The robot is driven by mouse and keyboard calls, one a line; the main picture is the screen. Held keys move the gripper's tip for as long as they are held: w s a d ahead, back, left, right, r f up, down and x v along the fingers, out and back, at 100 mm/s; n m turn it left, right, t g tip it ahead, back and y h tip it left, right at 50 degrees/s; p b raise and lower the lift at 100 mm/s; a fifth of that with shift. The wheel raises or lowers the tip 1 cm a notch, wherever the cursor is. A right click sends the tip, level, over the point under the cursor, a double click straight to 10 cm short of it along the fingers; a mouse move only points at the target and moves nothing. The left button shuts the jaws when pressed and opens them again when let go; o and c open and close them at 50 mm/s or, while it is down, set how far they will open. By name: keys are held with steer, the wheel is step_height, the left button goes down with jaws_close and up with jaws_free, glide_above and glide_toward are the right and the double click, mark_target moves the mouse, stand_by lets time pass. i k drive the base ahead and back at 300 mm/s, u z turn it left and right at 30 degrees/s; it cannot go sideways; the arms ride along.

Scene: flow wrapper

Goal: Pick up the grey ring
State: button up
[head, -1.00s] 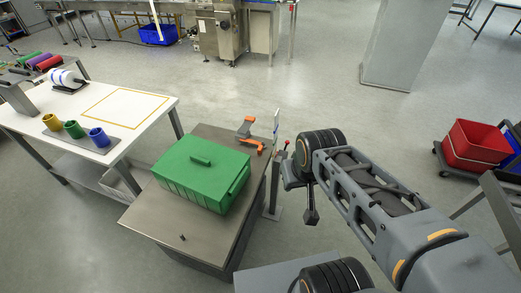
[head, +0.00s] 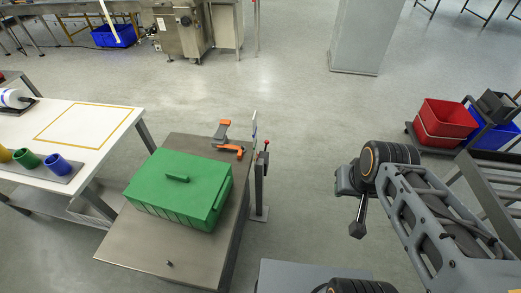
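I cannot make out a grey ring in the head view. My gripper (head: 358,229) hangs from the end of my arm at the right of the middle, over open floor. It is small and dark here, and I cannot tell whether its fingers are open or shut. Nothing can be seen held in it. A steel-topped table (head: 135,245) stands to its left. On it are a green lidded box (head: 190,200), an orange and grey tool (head: 228,149) behind the box, and a small dark peg-like thing (head: 169,263) near the front.
A post with a red knob (head: 262,180) stands at the table's right edge. A white bench (head: 95,120) with yellow, green and blue cups (head: 57,164) is at left. Red and blue crates (head: 445,118) stand at right, near a grey pillar (head: 358,40). The middle floor is clear.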

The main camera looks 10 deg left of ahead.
mark_target(239, 155)
steer(key=z, duration=0.15)
steer(key=i, duration=3.4)
steer(key=u, duration=4.65)
